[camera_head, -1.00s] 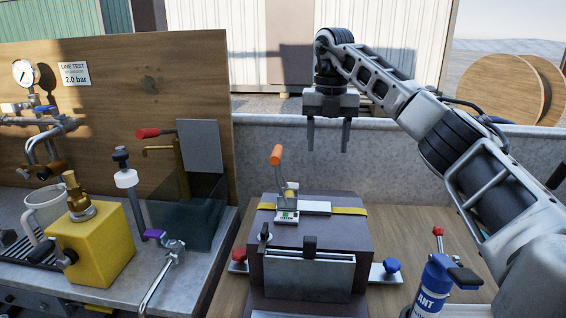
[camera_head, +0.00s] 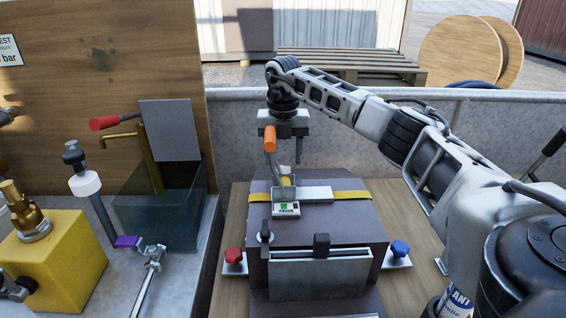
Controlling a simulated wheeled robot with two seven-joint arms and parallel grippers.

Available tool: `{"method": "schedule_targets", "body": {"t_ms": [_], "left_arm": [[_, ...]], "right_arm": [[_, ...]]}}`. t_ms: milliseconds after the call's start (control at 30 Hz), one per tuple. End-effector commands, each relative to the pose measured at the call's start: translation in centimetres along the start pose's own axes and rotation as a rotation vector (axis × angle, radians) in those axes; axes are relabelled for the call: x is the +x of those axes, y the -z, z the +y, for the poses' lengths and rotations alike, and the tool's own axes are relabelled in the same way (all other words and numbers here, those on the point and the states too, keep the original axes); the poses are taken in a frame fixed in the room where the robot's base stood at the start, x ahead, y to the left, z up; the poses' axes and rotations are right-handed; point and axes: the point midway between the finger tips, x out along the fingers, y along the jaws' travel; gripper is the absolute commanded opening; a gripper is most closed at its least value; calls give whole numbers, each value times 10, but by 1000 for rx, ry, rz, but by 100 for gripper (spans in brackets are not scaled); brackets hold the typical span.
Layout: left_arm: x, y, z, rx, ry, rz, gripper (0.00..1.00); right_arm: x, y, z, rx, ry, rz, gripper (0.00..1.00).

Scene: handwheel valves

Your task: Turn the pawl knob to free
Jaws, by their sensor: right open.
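A ratchet-like buckle (camera_head: 285,195) with an orange-tipped lever (camera_head: 270,139) stands on top of a dark box (camera_head: 318,228). A yellow strap (camera_head: 350,196) runs across the box through it. A small green-and-white label (camera_head: 286,209) shows on the buckle's front. I cannot tell for sure which part is the pawl knob. My right gripper (camera_head: 284,157) is open and empty, pointing down behind the lever in the picture. The lever partly hides its left finger. I see no contact, but the depth between them is hard to judge. My left gripper is out of view.
A red knob (camera_head: 233,256) and a blue knob (camera_head: 400,249) flank the box on metal plates. A yellow block (camera_head: 60,250) and a clear tank (camera_head: 165,215) stand at left. A blue bottle (camera_head: 458,303) is partly hidden by my right arm. A grey wall (camera_head: 440,125) runs behind.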

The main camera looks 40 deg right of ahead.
Motion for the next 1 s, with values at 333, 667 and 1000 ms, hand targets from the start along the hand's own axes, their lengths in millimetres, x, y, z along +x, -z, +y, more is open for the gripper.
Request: {"method": "schedule_targets", "body": {"t_ms": [333, 667, 1000], "left_arm": [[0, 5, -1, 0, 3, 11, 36], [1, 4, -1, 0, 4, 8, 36], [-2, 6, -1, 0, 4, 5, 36]], "right_arm": [[28, 0, 0, 0, 0, 0, 54], [28, 0, 0, 0, 0, 0, 26], [27, 0, 0, 17, 9, 0, 9]]}}
